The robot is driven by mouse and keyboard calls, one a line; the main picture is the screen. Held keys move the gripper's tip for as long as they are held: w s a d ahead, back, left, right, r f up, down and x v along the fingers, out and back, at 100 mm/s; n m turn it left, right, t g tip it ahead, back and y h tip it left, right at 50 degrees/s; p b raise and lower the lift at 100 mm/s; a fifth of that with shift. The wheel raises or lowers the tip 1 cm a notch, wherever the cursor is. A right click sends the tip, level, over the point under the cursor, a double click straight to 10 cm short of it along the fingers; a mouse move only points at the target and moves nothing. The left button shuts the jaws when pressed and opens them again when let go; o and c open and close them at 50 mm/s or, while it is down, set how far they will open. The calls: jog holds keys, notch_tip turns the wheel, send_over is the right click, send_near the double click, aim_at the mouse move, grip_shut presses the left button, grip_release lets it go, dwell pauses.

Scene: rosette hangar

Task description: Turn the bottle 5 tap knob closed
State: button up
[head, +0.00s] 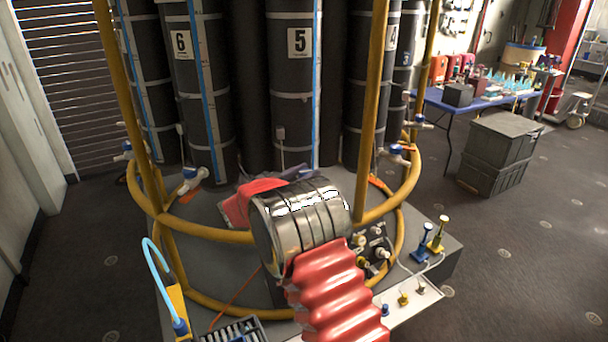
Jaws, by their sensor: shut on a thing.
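Bottle 5 (296,90) is a tall dark cylinder with a white "5" label, upright in the middle of the rack. Its tap and knob are hidden behind my wrist. My gripper (262,188) shows only in part, as red and dark pieces beyond the metal wrist, low in front of bottle 5. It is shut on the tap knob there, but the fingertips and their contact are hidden. The knob's angle cannot be seen.
Yellow rails (378,90) ring the bottles. A blue-knobbed tap (190,175) sits below bottle 6 (185,80), and another (397,150) at right. A fitting panel (373,247) lies right of my wrist. A grey crate (498,150) stands on open floor.

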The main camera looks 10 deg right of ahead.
jog(key=o, duration=1.1)
jog(key=shift+c, duration=0.2)
jog(key=v, duration=1.3)
jog(key=shift+s+a, duration=0.25)
jog(key=shift+a, duration=0.1)
jog(key=shift+f, duration=0.1)
